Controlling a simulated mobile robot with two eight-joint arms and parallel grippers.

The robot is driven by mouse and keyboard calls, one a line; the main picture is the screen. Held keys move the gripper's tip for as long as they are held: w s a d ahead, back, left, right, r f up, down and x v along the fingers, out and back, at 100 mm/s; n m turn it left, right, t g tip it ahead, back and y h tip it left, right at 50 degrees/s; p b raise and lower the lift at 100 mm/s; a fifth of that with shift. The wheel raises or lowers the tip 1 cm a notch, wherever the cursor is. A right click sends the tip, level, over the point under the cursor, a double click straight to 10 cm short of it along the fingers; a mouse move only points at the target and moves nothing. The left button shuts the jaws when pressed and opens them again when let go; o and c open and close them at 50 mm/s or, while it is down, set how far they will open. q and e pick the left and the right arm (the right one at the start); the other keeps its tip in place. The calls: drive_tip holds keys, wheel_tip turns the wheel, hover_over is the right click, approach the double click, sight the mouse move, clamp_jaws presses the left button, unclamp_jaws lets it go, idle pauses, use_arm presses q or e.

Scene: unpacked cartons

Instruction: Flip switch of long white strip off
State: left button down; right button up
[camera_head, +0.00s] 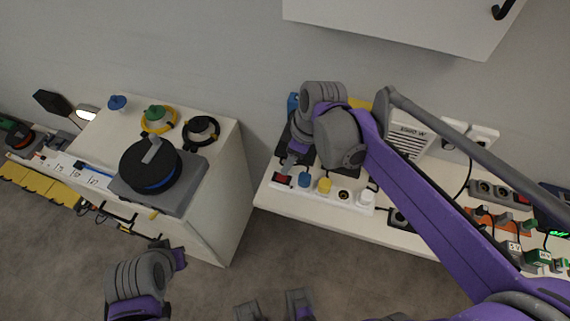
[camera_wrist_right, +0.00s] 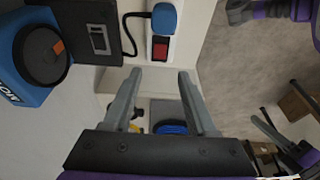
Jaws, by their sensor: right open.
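The long white strip (camera_head: 333,196) lies along the front edge of the right-hand white cabinet. It carries a blue plug (camera_head: 304,179), a yellow plug (camera_head: 324,186) and a white plug. Its red switch (camera_head: 282,180) is at the left end; it also shows in the right wrist view (camera_wrist_right: 160,48). My right gripper (camera_wrist_right: 160,72) is open and empty, with its fingertips near the switch end. I cannot see a clear gap or contact. Which way the switch is tipped is too small to tell. My left arm is low at the left; its jaws are unclear.
A black box with a grey switch (camera_wrist_right: 97,38) and a blue device (camera_wrist_right: 38,55) are beside the strip. The left cabinet holds a black cable reel (camera_head: 150,166) and several coiled cables. A gap separates the cabinets. More strips lie to the right; a white wall cabinet (camera_head: 400,22) hangs above.

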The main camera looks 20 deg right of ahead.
drive_tip(key=shift+v, duration=1.25)
drive_tip(key=s+d+f+m+t+h+p, duration=0.1)
drive_tip(key=s+d+m+t, duration=0.1)
drive_tip(key=s+m, duration=0.3)
drive_tip(key=s+d+f+m+t+h+p, duration=0.1)
drive_tip(key=s+d+f+m+p, duration=0.1)
drive_tip(key=s+m, duration=0.4)
drive_tip(key=shift+s+f+t, duration=0.25)
drive_tip(key=shift+s+t, duration=0.15)
drive_tip(key=shift+s, duration=0.4)
drive_tip(key=shift+d, duration=0.15)
